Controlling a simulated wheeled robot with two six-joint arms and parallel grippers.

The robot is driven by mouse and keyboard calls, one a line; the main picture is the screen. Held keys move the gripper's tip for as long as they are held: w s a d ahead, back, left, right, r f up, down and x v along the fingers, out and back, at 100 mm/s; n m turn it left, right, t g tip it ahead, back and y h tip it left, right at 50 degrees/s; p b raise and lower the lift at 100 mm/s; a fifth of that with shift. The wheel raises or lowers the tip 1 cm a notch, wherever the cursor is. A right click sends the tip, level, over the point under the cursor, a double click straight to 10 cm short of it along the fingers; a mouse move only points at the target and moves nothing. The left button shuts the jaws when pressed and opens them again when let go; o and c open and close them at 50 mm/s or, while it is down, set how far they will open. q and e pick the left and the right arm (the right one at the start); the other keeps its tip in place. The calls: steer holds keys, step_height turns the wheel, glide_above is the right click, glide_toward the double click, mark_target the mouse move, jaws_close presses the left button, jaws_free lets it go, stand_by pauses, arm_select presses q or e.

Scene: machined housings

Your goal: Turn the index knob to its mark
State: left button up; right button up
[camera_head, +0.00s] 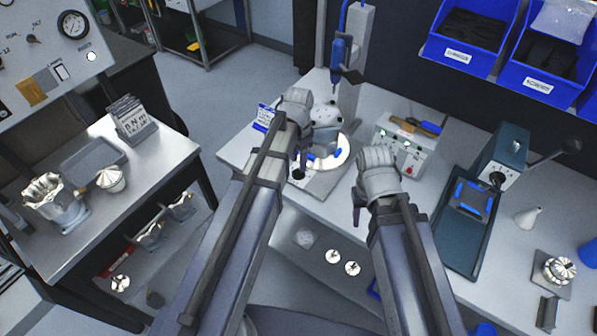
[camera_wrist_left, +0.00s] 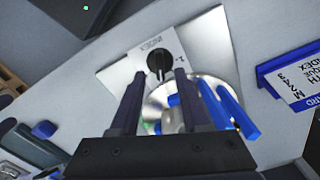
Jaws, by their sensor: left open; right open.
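The index knob (camera_wrist_left: 160,66) is a black round knob with a pointer bar, on a light plate (camera_wrist_left: 125,75) with "INDEX" lettering and a small mark beside it. In the head view the knob (camera_head: 299,174) shows at the plate's front left corner. My left gripper (camera_wrist_left: 158,84) is open and empty, with its two dark fingers apart on either side of the knob in the picture; I cannot tell whether they touch it. In the head view my left wrist partly hides this gripper. My right gripper (camera_head: 359,208) hangs over the bench's front edge, away from the knob, its fingers mostly hidden.
A shiny round table (camera_head: 343,158) with blue clamp parts sits beside the knob. A blue-framed card (camera_wrist_left: 297,88) stands nearby. To the right are a control box (camera_head: 405,150), a blue-grey press (camera_head: 497,155) and a white bottle (camera_head: 528,217).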

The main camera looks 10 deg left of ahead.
mark_target(298, 169)
arm_select(q)
step_height(298, 169, down, 4)
steer(key=b, duration=0.2)
steer(key=shift+r+b, duration=0.15)
steer(key=shift+b, duration=0.15)
arm_select(e)
step_height(298, 169, down, 4)
steer(key=shift+r, duration=0.15)
arm_select(q)
jaws_close()
